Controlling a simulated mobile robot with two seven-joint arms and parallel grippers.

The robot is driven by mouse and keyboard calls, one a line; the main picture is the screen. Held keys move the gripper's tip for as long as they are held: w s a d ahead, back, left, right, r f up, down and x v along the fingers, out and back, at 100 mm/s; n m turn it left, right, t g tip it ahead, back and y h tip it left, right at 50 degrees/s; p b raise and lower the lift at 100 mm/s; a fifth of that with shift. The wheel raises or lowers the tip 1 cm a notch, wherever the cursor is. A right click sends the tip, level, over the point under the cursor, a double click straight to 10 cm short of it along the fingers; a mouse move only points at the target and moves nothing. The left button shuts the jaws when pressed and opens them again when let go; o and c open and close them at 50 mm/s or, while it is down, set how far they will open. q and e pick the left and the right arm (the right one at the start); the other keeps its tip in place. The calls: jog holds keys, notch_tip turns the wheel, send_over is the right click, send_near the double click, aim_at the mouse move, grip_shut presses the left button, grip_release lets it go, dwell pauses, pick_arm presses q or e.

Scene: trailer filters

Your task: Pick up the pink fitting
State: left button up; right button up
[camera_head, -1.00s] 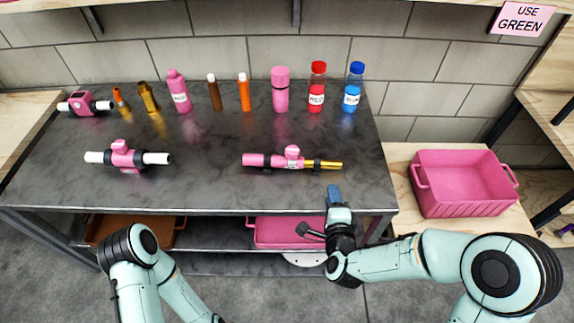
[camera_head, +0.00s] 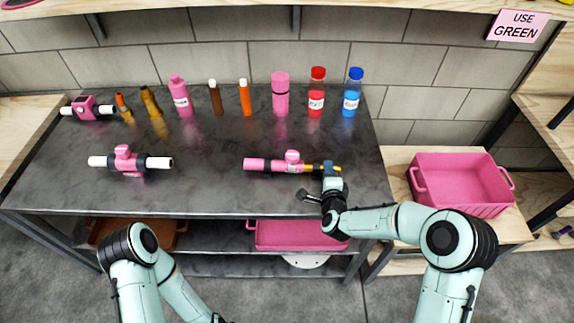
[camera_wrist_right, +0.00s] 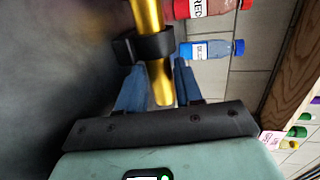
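A pink fitting (camera_head: 291,156) lies on the dark table in line with a pink pipe (camera_head: 258,164) on its left and a gold pipe on its right. In the right wrist view the gold pipe (camera_wrist_right: 150,30) passes through a black holder (camera_wrist_right: 146,47). My right gripper (camera_head: 331,167) is at the gold pipe's right end. Its blue fingers (camera_wrist_right: 160,85) stand open on either side of the pipe end, with gaps showing. Two other pink fittings, each with white pipe ends, are at the front left (camera_head: 124,160) and back left (camera_head: 88,108). My left gripper is out of view.
Several bottles and containers line the table's back, including a red one (camera_head: 316,100) and a blue one (camera_head: 351,100). A pink crate (camera_head: 462,205) stands at the right. A sign reads "USE GREEN" (camera_head: 519,26). The table's front middle is clear.

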grip_shut()
jog(key=shift+r, duration=0.2)
notch_tip(320, 180, up, 20)
jog(key=p, duration=0.2)
jog(key=shift+f, duration=0.15)
dwell(0.6)
